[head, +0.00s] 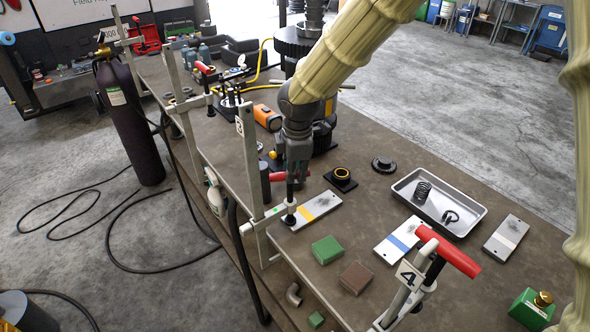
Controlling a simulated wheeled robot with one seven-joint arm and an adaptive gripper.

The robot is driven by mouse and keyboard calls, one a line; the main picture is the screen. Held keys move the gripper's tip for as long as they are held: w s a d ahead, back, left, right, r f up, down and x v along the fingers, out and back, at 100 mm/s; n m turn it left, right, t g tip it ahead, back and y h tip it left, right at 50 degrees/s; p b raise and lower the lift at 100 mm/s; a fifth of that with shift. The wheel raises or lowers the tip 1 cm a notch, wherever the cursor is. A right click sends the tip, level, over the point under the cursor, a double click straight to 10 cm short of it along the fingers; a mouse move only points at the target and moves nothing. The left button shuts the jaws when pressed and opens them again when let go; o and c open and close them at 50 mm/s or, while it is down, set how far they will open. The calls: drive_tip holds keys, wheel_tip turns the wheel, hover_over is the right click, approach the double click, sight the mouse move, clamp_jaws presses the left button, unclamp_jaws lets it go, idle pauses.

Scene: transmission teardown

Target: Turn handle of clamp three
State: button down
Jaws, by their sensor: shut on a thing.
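Clamp three (250,170) stands at the table's near edge with its grey bar upright. A small plate marked 3 (239,125) is on the bar. Its lower arm reaches over the table to a dark screw, whose foot is at the end of a plate with a yellow stripe (318,208). The red handle (277,177) sits on top of the screw. My gripper (298,174) comes down from above and is shut on this handle. The fingers hide the handle's middle; a red end shows on the left.
Clamp four (410,280) with a red handle stands at the front right. A metal tray (476,212) holds a spring. Green (327,250) and brown (356,278) blocks lie in front. An orange-and-grey tool (267,117) and dark machine parts stand behind my gripper.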

drive_tip(key=c, duration=1.3)
unclamp_jaws()
drive_tip(key=shift+r, duration=0.1)
drive_tip(key=r, duration=0.4)
drive_tip(key=s+r, duration=0.1)
drive_tip(key=r, duration=0.2)
drive_tip(key=s+r, duration=0.1)
drive_tip(key=r, duration=0.3)
drive_tip(key=shift+s+d+r, duration=0.15)
drive_tip(key=shift+d+r, duration=0.05)
drive_tip(key=shift+r, duration=0.1)
